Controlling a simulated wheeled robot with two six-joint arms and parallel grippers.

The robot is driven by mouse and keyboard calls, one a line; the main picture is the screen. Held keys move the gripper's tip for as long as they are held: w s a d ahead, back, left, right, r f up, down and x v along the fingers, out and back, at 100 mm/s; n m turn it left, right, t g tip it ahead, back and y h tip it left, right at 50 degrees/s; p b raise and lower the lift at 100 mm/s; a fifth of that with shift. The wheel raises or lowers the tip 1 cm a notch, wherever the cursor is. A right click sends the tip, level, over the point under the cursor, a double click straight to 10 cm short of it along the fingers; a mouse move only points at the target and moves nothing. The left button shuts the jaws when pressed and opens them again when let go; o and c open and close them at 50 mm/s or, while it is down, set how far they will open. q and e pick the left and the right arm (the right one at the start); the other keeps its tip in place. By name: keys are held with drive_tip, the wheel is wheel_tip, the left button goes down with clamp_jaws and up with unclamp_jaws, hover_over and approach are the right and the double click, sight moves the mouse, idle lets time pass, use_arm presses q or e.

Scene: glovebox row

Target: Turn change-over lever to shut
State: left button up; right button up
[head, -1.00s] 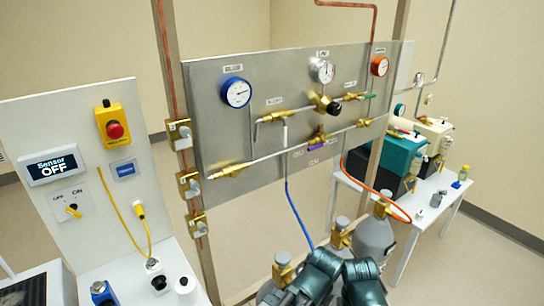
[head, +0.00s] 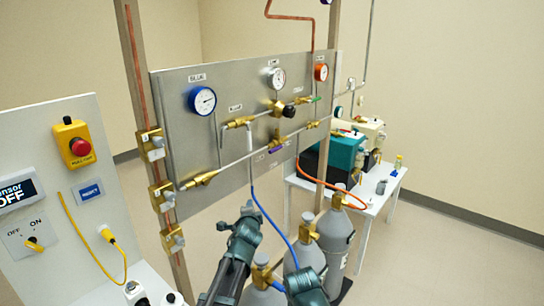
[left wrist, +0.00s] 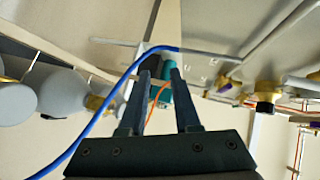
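The steel gas panel (head: 180,130) fills the middle of the head view. A brass valve with a purple handle (head: 277,150) sits at the middle of its lower pipe; it may be the change-over lever, but its label is too small to read. The purple handle also shows in the left wrist view (left wrist: 225,86). My left gripper (head: 248,208) is raised in front of the panel, below the lower pipe and apart from the valve. Its fingers (left wrist: 160,75) are apart and empty. My right arm's end (head: 306,284) is low at the bottom; its fingers cannot be made out.
A blue hose (head: 270,217) hangs from the panel and crosses close to the left fingertips in the left wrist view (left wrist: 100,105). Grey gas cylinders (head: 335,240) stand below the panel. An orange hose (head: 305,175) runs to the right. The sensor board (head: 80,130) is at left.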

sight(273, 151)
use_arm(q)
drive_tip(key=w+d+r+m+t+h+b, duration=0.1)
drive_tip(key=w+d+r+m+t+h, duration=0.1)
drive_tip(key=w+r+m+t+h, duration=0.3)
drive_tip(key=shift+w+d+r+m+h, duration=0.2)
drive_tip(key=shift+w+r+m+h, duration=0.8)
drive_tip(key=shift+r+m, duration=2.05)
drive_tip(key=shift+m, duration=0.75)
drive_tip(key=p+x, duration=0.1)
drive_tip(key=x, duration=0.3)
drive_tip(key=f+x, duration=0.1)
drive_tip(key=x, duration=0.3)
drive_tip(key=p+x, duration=0.1)
drive_tip(key=x, duration=0.4)
drive_tip(key=shift+w+d+f+p, duration=0.15)
drive_tip(key=shift+w+p, duration=0.05)
drive_tip(key=shift+p, duration=0.15)
clamp_jaws()
